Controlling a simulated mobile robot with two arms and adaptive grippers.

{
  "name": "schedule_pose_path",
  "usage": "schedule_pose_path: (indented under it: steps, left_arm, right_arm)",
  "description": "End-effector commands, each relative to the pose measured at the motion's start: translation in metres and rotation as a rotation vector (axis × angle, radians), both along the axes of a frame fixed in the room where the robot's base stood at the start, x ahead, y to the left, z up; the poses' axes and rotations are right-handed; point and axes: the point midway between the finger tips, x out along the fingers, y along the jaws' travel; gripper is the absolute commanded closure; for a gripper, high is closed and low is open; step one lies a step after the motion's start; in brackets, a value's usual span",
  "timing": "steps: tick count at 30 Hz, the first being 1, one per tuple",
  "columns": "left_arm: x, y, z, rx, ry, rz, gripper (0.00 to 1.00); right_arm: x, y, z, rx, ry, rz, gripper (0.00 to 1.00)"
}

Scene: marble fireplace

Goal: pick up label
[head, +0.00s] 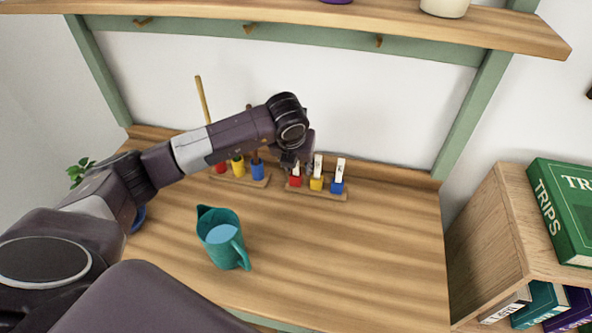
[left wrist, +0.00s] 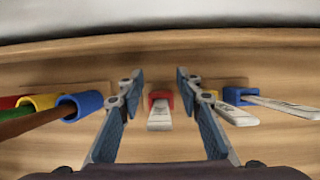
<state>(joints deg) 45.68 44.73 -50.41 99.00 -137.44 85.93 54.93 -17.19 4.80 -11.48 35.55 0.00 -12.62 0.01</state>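A white label (left wrist: 160,121) stands in a red holder (left wrist: 161,97) in the left wrist view, between the fingers of my left gripper (left wrist: 159,78). The gripper is open, with a visible gap on each side of the label. In the head view, my left gripper (head: 291,161) is at the red holder (head: 296,182) and partly hides its label. Two more white labels stand to its right, one in a yellow holder (head: 316,184) and one in a blue holder (head: 337,188). My right gripper is not in view.
A teal jug (head: 222,240) stands on the wooden worktop (head: 340,260) in front. A shelf (head: 300,22) hangs above. The worktop's right part is clear.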

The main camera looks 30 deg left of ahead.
Motion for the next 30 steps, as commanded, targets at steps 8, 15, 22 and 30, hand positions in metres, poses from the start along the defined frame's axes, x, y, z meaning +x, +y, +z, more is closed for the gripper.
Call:
schedule_pose_path:
  steps: [8, 15, 22, 30]
  left_arm:
    - [0.0, 0.0, 0.001, 0.0, 0.0, 0.0, 0.87]
    - [0.0, 0.0, 0.001, 0.0, 0.0, 0.0, 1.0]
    - [0.0, 0.0, 0.001, 0.0, 0.0, 0.0, 1.0]
    - [0.001, 0.0, 0.042, 0.001, -0.003, 0.0, 1.0]
  right_arm:
    - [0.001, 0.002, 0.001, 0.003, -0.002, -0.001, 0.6]
    - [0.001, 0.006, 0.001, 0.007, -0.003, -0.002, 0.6]
    - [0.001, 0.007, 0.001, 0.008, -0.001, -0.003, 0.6]
    - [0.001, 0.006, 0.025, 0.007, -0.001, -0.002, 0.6]
